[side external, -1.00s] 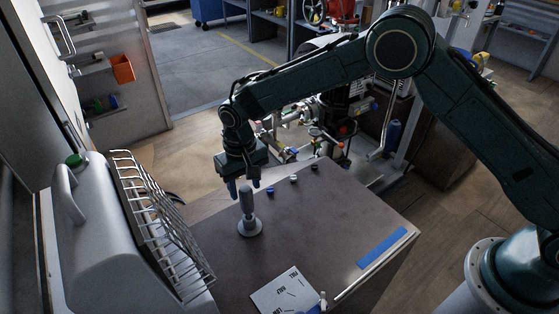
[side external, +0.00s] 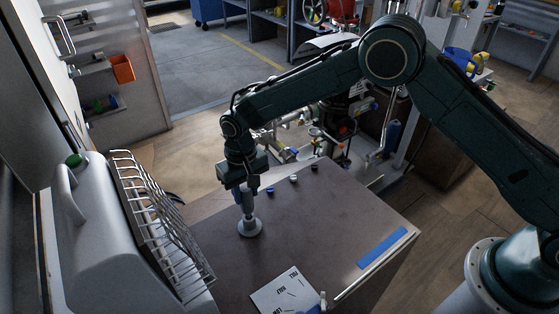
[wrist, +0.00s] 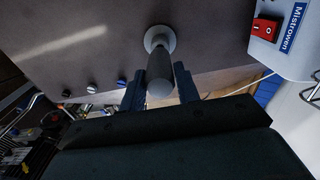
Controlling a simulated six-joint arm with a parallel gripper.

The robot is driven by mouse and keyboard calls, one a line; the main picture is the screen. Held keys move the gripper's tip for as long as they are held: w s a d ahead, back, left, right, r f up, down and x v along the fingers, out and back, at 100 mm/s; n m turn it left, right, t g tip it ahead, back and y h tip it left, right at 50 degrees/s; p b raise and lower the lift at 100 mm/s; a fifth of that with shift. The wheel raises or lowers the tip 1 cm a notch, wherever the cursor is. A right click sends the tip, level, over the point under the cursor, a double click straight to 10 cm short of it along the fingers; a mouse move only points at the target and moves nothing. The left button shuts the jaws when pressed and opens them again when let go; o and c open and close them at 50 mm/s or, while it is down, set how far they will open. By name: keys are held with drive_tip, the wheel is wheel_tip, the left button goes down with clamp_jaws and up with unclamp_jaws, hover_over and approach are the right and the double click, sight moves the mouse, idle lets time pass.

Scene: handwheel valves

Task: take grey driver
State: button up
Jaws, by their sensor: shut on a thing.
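The grey driver (side external: 249,222) stands upright on its round base on the brown table top (side external: 310,225), near the table's left side. My gripper (side external: 245,203) is above it with the fingers pointing down, shut on the upper part of its handle. In the wrist view the driver's grey handle (wrist: 160,77) lies between the two dark blue fingers, and its round base shows beyond it against the table. The gripper hides the top of the handle in the side view.
A grey machine with a wire rack (side external: 160,225) stands close on the left. Several small knobs (side external: 293,178) line the table's far edge. A printed sheet (side external: 285,292) and a blue strip (side external: 382,247) lie on the near side. The table's middle is clear.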

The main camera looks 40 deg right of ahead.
drive_tip(key=shift+r, duration=0.15)
drive_tip(key=shift+r, duration=4.35)
